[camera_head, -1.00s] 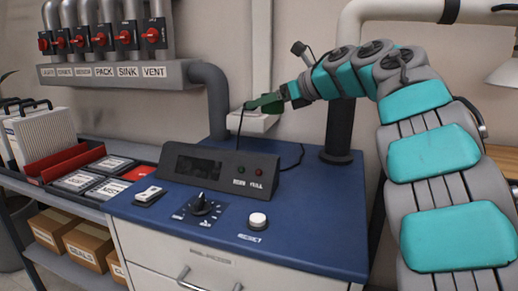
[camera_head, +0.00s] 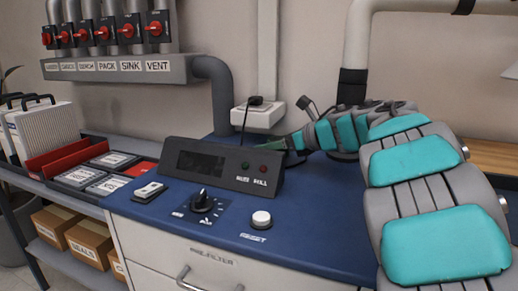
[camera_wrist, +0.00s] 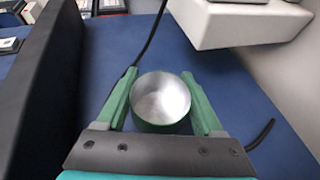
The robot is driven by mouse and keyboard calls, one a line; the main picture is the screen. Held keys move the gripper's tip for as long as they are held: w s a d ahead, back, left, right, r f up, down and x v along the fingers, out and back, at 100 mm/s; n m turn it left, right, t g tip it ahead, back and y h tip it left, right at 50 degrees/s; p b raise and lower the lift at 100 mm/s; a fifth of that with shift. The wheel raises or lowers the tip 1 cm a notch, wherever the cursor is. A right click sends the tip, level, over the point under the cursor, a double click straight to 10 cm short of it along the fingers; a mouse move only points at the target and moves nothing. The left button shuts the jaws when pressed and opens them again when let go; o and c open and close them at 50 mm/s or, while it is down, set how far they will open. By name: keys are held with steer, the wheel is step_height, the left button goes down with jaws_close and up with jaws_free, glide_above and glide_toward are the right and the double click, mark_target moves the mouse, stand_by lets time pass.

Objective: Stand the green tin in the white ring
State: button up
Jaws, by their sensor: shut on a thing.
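The green tin (camera_wrist: 160,103) shows in the wrist view with its bright metal inside facing the camera. My gripper (camera_wrist: 159,75) is shut on it, with one green finger on each side. The tin is over the blue bench top; its height above it is hard to judge. In the head view my gripper (camera_head: 289,142) is low behind the right end of the black console, which hides the fingertips and the tin. I see no white ring in either view.
The black console (camera_head: 215,165) stands on the blue bench (camera_head: 310,220) and is close on the left in the wrist view (camera_wrist: 35,85). A white wall box (camera_head: 258,114) with a black plug and cable is behind. Blue surface to the right is mostly clear.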

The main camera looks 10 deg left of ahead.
steer(key=shift+f, duration=0.25)
steer(key=a, duration=0.1)
steer(key=w+a, duration=0.1)
steer(key=a+p, duration=0.1)
steer(key=shift+w+a+r, duration=0.1)
steer(key=shift+w+a, duration=0.2)
steer(key=shift+a, duration=0.05)
steer(key=shift+w+f, duration=0.1)
steer(key=shift+f, duration=0.6)
steer(key=shift+f, duration=0.15)
steer(key=o, duration=1.5)
steer(key=shift+c, duration=0.2)
